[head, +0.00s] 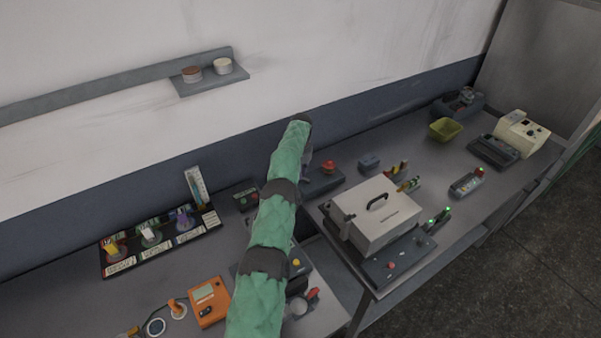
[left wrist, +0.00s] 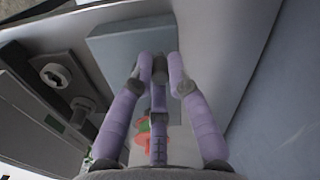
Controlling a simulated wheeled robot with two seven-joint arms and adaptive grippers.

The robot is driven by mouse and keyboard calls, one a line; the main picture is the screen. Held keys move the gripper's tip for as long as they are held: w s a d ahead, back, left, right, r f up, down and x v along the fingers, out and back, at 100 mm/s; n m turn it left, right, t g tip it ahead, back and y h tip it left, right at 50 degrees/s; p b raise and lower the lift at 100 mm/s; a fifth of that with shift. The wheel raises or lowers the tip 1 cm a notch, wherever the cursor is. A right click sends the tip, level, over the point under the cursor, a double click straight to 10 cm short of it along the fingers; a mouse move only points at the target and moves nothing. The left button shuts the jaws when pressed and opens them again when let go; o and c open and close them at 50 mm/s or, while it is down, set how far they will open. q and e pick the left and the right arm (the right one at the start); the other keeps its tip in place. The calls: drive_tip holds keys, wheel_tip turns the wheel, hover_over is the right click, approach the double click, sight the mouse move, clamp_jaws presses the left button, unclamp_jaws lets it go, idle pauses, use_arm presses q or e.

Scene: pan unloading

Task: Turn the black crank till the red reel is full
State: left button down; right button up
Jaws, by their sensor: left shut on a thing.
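My left gripper (left wrist: 160,62) has purple fingers with dark joints and is closed in the left wrist view. Its fingertips meet around a small dark piece, which looks like the handle of the black crank (left wrist: 160,76). In the head view my green arm hides most of that gripper and the crank. A red round part (head: 328,167), which may be the red reel, sits on a dark base just right of the arm's end. A red and green patch (left wrist: 141,138) shows between the fingers in the left wrist view. How full the reel is cannot be told. My right gripper is not in view.
A white box with a black handle (head: 387,222) stands right of the arm. An orange meter (head: 208,301) and a black tray of coloured parts (head: 122,262) are at left. A yellow-green bin (head: 444,129) is at the back right. A small shelf (head: 212,84) hangs on the wall.

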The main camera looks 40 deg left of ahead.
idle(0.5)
use_arm(q)
drive_tip(key=c, duration=1.2)
unclamp_jaws()
